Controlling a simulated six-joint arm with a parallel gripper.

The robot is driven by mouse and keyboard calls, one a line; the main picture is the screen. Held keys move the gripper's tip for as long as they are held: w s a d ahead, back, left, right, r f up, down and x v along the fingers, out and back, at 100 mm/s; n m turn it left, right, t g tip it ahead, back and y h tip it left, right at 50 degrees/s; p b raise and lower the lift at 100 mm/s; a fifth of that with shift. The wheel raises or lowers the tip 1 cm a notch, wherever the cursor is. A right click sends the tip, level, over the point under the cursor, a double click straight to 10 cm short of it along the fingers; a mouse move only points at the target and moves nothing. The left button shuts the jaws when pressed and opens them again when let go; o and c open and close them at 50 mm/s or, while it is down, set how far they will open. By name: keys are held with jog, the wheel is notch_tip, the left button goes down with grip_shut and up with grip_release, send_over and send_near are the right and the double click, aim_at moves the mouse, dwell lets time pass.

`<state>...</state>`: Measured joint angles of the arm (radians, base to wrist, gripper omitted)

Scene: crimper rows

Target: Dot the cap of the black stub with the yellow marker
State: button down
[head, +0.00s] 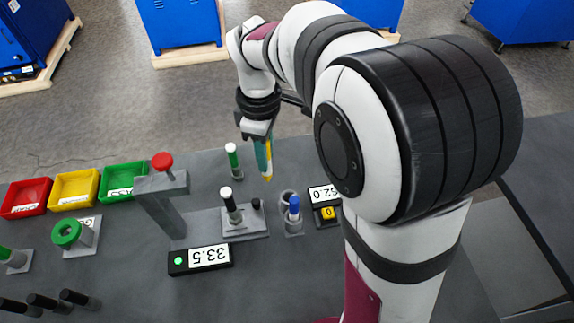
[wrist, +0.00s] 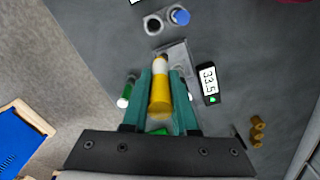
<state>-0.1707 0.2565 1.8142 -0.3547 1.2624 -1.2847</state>
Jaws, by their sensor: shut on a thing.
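My gripper (head: 262,152) is shut on the yellow marker (head: 267,174), which points tip-down above the table. In the wrist view, the marker (wrist: 160,95) lies between the teal fingers (wrist: 161,78). The black stub (head: 234,213) stands upright in a grey base plate, with a white cap (head: 225,191) on top. The marker tip is above and to the right of this cap in the head view, apart from it. I see no yellow dot on the cap. In the wrist view, the stub is mostly hidden by the right finger.
Readouts show 33.5 (head: 200,259) and 62.0 (head: 325,196). A red-knobbed press (head: 162,187) stands left. Coloured bins (head: 74,188) lie further left.

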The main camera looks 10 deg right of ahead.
jog(key=s+a+r, duration=0.2)
jog(key=a, duration=0.7)
jog(key=shift+r, duration=0.4)
jog(key=shift+d+f, duration=0.1)
jog(key=shift+f, duration=0.45)
dwell(0.7)
notch_tip(320, 180, up, 7)
dwell(0.8)
jog(key=shift+d, duration=0.1)
